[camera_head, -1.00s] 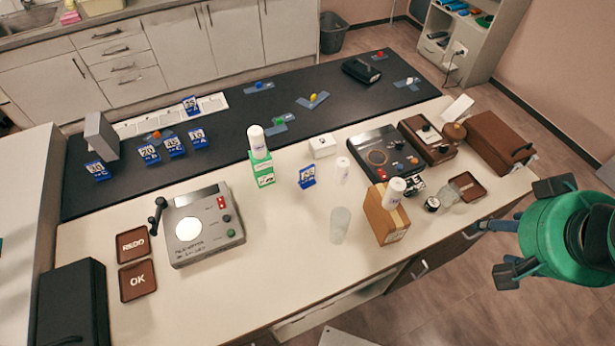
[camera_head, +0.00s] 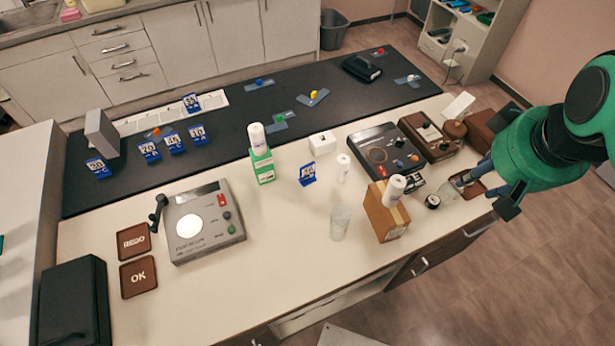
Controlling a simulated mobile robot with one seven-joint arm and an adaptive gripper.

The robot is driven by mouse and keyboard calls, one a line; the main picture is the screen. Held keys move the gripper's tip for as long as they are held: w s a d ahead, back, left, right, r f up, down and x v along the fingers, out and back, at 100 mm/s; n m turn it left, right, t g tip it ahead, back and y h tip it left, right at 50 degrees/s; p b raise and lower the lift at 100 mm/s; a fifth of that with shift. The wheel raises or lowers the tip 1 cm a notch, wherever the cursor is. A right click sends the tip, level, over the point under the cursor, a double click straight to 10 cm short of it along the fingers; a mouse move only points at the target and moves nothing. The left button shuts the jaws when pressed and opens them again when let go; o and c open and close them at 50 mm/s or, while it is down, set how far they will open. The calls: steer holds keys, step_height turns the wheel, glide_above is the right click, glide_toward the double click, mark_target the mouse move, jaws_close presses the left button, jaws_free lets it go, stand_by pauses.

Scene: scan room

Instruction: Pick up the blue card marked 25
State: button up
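Several small blue cards with white numbers stand in view. One blue card (camera_head: 307,173) stands alone on the pale table between the green box and the white bottle. A row on the black mat has a card reading about 30 (camera_head: 98,168), one about 20 (camera_head: 149,152), one about 45 (camera_head: 174,143) and one about 10 (camera_head: 198,135). The numbers are too small for me to tell which is 25. My green gripper (camera_head: 485,191) is at the right table edge, fingers apart and empty, far right of all the cards.
A green box (camera_head: 262,167) with a white bottle on top, a cardboard box (camera_head: 384,215), a clear cup (camera_head: 340,223) and a white bottle (camera_head: 343,168) stand mid-table. Grey (camera_head: 203,224) and black (camera_head: 384,148) devices flank them. The table's front middle is clear.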

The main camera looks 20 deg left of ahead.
steer(key=w+a+f+n+g, duration=0.1)
steer(key=w+a+f+n, duration=0.1)
steer(key=w+a+n, duration=0.55)
steer(key=n+g, duration=0.4)
steer(key=n, duration=1.2)
glide_above(307, 173)
steer(key=w, duration=0.1)
step_height(307, 173, down, 29)
steer(key=shift+a+r+h, duration=0.15)
steer(key=shift+a+h, duration=0.15)
steer(key=shift+a, duration=0.1)
steer(key=shift+f+b, duration=0.3)
steer(key=shift+f, duration=4)
steer(key=shift+f, duration=0.1)
